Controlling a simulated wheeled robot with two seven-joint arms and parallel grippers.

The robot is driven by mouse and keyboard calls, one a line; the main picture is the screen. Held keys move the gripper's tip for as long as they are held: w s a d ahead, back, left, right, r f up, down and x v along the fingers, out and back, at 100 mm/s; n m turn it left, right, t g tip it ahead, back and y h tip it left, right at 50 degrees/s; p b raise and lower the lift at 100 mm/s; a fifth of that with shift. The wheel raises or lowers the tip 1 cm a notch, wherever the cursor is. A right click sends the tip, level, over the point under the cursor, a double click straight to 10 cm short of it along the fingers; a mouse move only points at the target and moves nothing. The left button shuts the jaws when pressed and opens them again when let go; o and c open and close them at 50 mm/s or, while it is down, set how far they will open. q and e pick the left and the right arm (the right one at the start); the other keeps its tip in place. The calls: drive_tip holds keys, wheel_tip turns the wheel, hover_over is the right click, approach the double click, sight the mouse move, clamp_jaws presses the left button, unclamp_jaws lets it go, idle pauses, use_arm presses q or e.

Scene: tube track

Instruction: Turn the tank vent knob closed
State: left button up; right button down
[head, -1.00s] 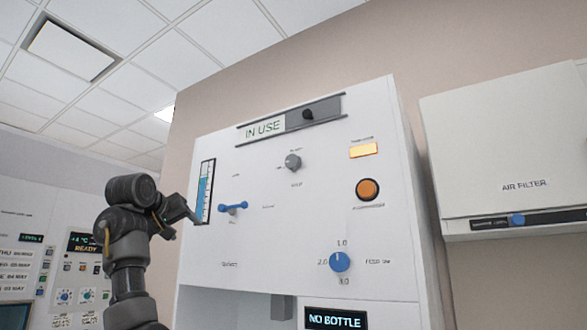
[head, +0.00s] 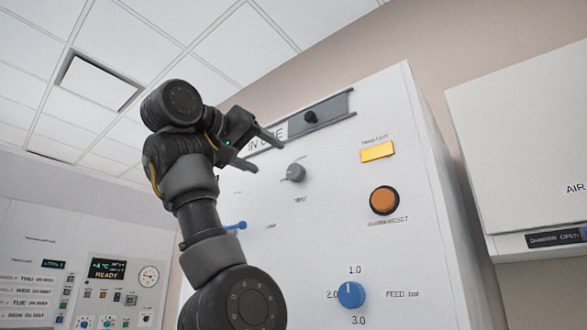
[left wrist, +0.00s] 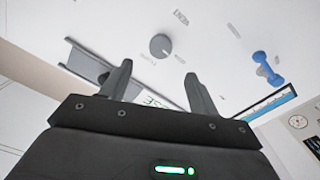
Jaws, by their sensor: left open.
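A grey round knob (head: 295,173) sits on the white panel's front, below the IN USE strip; its small labels are too blurred to read for certain. My left gripper (head: 268,155) is open and empty, its two fingers pointing at the panel just left of this knob. In the left wrist view the grey knob (left wrist: 160,46) lies beyond and between the open fingertips (left wrist: 159,72), apart from them. My right gripper is in neither view.
A sliding IN USE strip (head: 322,112) runs above the knob. A blue lever handle (left wrist: 266,70) is beside it, mostly hidden by my arm in the head view. An orange button (head: 384,200) and blue FEED knob (head: 351,295) are on the same panel.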

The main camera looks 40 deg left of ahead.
sight(292, 172)
use_arm(q)
drive_tip(key=w+p, duration=0.5)
drive_tip(key=w, duration=0.3)
drive_tip(key=shift+w+a+r+p, duration=0.1)
drive_tip(key=shift+w+p, duration=0.2)
drive_tip(key=shift+w, duration=0.85)
drive_tip(key=shift+f, duration=0.2)
drive_tip(key=c, duration=1)
